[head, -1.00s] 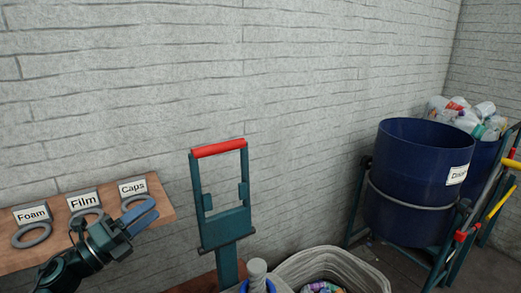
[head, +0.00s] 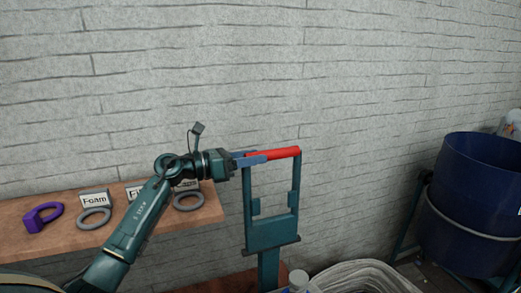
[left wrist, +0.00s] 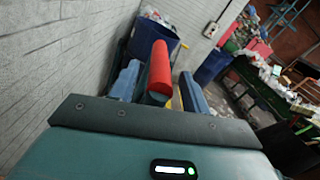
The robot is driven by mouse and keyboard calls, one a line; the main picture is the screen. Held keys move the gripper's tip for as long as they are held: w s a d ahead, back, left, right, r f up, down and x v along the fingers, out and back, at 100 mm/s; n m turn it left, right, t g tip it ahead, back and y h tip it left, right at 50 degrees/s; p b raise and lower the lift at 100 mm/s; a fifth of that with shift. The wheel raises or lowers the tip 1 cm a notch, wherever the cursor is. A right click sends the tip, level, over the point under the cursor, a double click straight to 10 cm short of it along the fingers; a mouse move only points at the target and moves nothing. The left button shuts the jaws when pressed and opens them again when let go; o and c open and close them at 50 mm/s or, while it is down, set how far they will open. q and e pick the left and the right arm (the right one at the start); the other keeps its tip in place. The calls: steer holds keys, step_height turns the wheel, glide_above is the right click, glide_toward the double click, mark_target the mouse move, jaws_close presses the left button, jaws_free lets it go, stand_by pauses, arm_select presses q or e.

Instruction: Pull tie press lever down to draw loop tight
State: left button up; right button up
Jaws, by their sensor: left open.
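The tie press lever (head: 267,235) is a dark green upright frame with a red crossbar handle (head: 280,153) at its top, which stands raised. My left gripper (head: 252,158) is at the left end of the red handle, its blue fingers open on either side of it. In the left wrist view the red handle (left wrist: 160,68) lies between the two open fingers, with gaps visible on both sides. Below the press, a white bag (head: 360,277) is partly cut off by the picture edge; no loop can be made out. My right gripper is not in view.
A wooden shelf (head: 150,222) at left holds grey rings, labels such as Foam (head: 95,199), and a purple ring-shaped item (head: 43,217). A large blue drum (head: 478,200) stands at right. A grey brick wall is behind the press.

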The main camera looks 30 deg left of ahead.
arm_select(q)
steer(key=shift+x, duration=1.25)
steer(key=shift+c, duration=0.5)
jaws_close()
